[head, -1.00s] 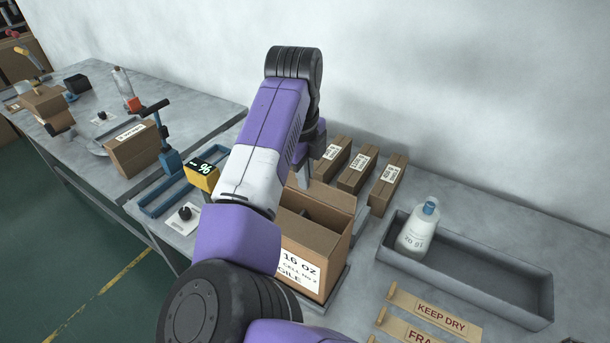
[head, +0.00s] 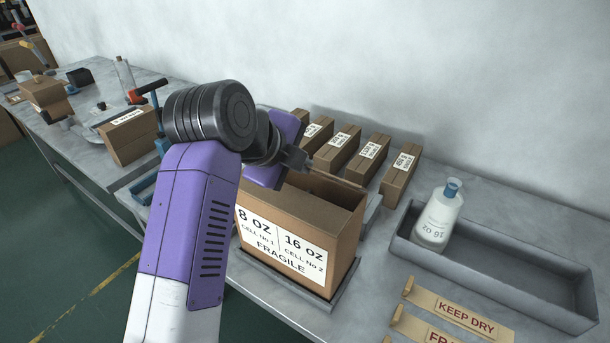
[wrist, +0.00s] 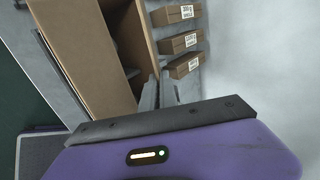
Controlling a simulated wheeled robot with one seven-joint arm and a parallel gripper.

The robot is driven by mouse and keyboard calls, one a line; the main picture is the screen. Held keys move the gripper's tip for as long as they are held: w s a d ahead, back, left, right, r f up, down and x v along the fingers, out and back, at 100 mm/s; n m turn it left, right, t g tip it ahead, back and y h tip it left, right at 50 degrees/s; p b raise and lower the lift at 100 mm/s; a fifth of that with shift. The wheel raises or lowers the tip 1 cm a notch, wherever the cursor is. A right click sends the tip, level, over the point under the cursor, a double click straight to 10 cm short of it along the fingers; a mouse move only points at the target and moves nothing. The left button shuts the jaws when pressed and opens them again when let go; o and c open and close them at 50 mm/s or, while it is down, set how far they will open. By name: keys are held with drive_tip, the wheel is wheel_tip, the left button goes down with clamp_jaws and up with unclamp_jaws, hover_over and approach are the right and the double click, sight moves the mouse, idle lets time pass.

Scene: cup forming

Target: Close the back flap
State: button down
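The open brown carton (head: 300,231), labelled 8 OZ, 16 OZ and FRAGILE, stands upright on a grey platform. Its back flap (head: 335,186) shows along the far top edge, partly hidden behind my arm, and is not folded over the opening. My gripper (head: 297,160) is above the carton's far side, close to that flap; I cannot tell whether they touch. In the wrist view the carton (wrist: 85,55) is at left with its dark opening showing. There my gripper's fingers (wrist: 160,94) are beside the carton's back edge; their spacing is unclear.
Several small labelled boxes (head: 369,157) stand behind the carton. A grey tray (head: 520,285) with a white bottle (head: 439,218) is to the right. KEEP DRY (head: 460,315) and FRAGILE pieces lie in front of the tray. Another carton (head: 130,135) stands on the left bench.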

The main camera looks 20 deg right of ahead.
drive_tip(key=h+b, duration=0.1)
drive_tip(key=f+t+b, duration=0.1)
drive_tip(key=b, duration=0.1)
drive_tip(key=f+h+b, duration=0.1)
drive_tip(key=shift+s+a+t+h, duration=0.3)
drive_tip(key=shift+a+t, duration=0.1)
drive_tip(key=shift+s+a+f+t+h+b, duration=0.1)
drive_tip(key=shift+t+h+b, duration=0.35)
drive_tip(key=shift+b, duration=0.65)
drive_tip(key=c, duration=1.6)
unclamp_jaws()
drive_tip(key=shift+c, duration=0.2)
